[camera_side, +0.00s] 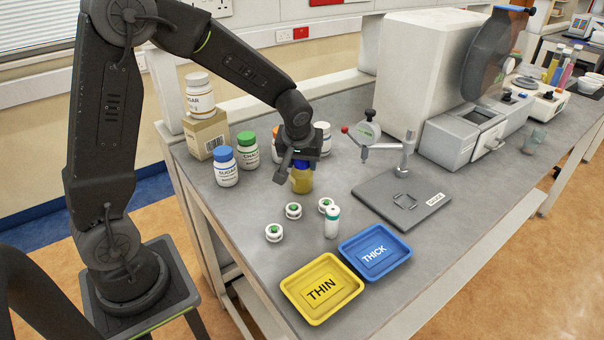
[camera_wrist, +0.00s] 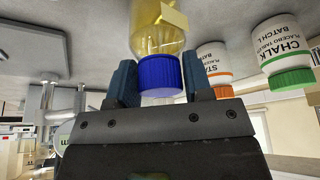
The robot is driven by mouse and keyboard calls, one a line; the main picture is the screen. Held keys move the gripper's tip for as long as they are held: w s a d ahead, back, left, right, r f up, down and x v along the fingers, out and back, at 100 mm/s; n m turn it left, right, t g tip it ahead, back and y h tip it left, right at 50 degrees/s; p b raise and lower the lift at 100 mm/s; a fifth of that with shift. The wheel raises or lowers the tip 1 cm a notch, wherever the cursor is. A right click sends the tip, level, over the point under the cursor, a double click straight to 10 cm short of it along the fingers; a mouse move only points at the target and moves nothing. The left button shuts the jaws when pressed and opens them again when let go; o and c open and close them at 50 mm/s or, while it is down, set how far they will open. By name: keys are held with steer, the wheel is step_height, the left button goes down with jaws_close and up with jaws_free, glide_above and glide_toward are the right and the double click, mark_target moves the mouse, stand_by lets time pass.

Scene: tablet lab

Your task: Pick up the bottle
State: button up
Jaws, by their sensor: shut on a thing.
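The bottle (camera_side: 302,182) is amber and see-through with a blue cap, and carries a yellow label in the wrist view (camera_wrist: 158,36). My gripper (camera_side: 299,163) is above it, pointing down, with its fingers around the cap. In the wrist view, my gripper (camera_wrist: 160,88) has one dark blue finger on each side of the blue cap and is shut on it. The bottle looks upright. Its base is at or close to the bench top; I cannot tell whether it touches.
White tubs with blue (camera_side: 224,168), green (camera_side: 247,149) and orange caps stand close by. Small white-green round pieces (camera_side: 293,211) and a white-teal vial (camera_side: 331,223) lie in front. Yellow (camera_side: 346,310) and blue (camera_side: 402,250) trays are nearer. A gauge stand (camera_side: 375,197) is right.

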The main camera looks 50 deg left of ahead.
steer(key=c, duration=0.3)
steer(key=shift+f, duration=0.1)
steer(key=shift+c, duration=0.2)
